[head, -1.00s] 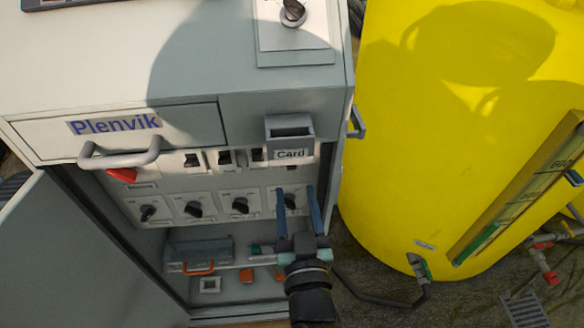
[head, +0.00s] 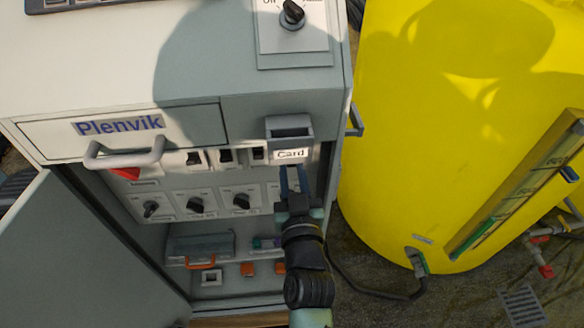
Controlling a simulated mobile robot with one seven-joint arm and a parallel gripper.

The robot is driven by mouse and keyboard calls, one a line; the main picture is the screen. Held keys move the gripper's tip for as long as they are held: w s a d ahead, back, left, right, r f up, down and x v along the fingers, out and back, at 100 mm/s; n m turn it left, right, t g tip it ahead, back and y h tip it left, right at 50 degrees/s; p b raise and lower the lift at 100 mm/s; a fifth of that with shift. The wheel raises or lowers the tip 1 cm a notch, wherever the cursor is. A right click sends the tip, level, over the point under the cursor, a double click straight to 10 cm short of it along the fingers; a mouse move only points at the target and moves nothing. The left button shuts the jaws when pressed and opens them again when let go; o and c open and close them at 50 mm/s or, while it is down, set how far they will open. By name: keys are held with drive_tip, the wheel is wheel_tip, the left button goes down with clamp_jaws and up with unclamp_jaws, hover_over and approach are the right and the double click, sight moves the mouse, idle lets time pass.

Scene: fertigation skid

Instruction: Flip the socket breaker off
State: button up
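A row of small dark breaker switches sits on the panel inside the open cabinet: a left one (head: 194,158), a middle one (head: 225,156) and a right one (head: 258,154). Their labels are too small to read, so I cannot tell which is the socket breaker. The card holder (head: 290,132) hides the part of the panel behind it. My gripper (head: 293,172) has blue fingers pointing into the cabinet, just below the card holder and to the right of the visible breakers. The fingers look close together, but I cannot tell whether they are shut. I see nothing held.
Black rotary knobs (head: 241,202) line the panel below the breakers. A grey drawer handle (head: 124,153) juts out above, near a red part (head: 126,173). The cabinet door (head: 75,250) stands open at left. A grey toolbox (head: 200,246) sits below. A yellow tank (head: 430,150) stands right.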

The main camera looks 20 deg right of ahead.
clamp_jaws()
drive_tip(key=shift+f+b, duration=0.25)
drive_tip(key=shift+b, duration=0.5)
drive_tip(key=t+b, duration=0.1)
drive_tip(key=b, duration=0.3)
drive_tip(key=shift+b, duration=0.3)
drive_tip(key=o, duration=0.5)
unclamp_jaws()
drive_tip(key=shift+w, duration=0.1)
